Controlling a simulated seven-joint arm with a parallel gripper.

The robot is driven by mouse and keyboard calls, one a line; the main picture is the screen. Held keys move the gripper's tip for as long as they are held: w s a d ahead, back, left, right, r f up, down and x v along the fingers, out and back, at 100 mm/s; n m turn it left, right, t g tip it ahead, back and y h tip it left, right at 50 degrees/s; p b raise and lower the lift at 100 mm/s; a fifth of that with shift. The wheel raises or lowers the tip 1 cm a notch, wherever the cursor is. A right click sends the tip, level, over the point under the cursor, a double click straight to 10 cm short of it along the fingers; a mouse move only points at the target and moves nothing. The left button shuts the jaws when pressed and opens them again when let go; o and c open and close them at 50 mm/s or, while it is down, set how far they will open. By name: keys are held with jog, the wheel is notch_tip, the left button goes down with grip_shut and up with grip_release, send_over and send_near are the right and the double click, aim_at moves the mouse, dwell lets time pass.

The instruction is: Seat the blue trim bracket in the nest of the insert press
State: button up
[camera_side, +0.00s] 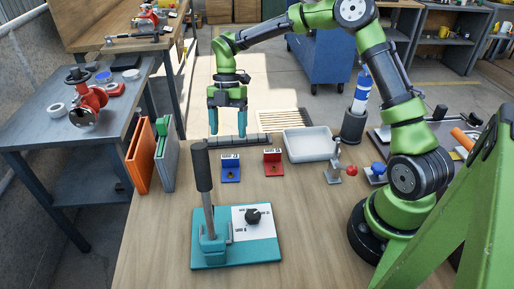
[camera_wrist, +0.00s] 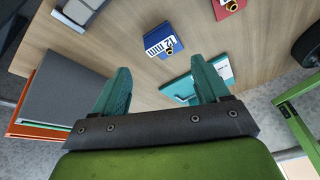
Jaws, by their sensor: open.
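The blue trim bracket (camera_side: 231,174) lies on the wooden bench behind the insert press, with a white label on its upright part and a brass-ringed hole in its base. It also shows in the wrist view (camera_wrist: 166,42), beyond the fingers. The insert press (camera_side: 235,252) has a teal base, a raised lever with a dark handle, and a white plate with a black round part; I cannot make out the nest clearly. Part of the press shows in the wrist view (camera_wrist: 181,87). My gripper (camera_side: 228,134) is open and empty, above the bench's far side, pointing down, apart from the bracket.
A similar red bracket (camera_side: 273,166) lies right of the blue one. A pale tray (camera_side: 309,146) and a red-ball clamp (camera_side: 338,168) stand right. Orange (camera_side: 140,157) and grey (camera_side: 166,155) panels stand left. The front-left bench is clear.

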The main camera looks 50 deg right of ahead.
aim_at(230, 156)
jog(key=shift+s+a+f+n, duration=0.3)
jog(key=shift+f+n, duration=0.45)
jog(key=shift+f, duration=0.45)
jog(key=shift+s+a+f+n, duration=0.3)
jog(key=shift+f+n, duration=0.4)
jog(key=shift+f, duration=0.5)
jog(key=shift+s+a+f+n, duration=0.3)
jog(key=shift+f+n, duration=0.45)
jog(key=shift+f, duration=0.45)
jog(key=shift+a, duration=0.1)
jog(key=shift+c, duration=0.3)
jog(key=c, duration=0.8)
jog(key=shift+r, duration=2.5)
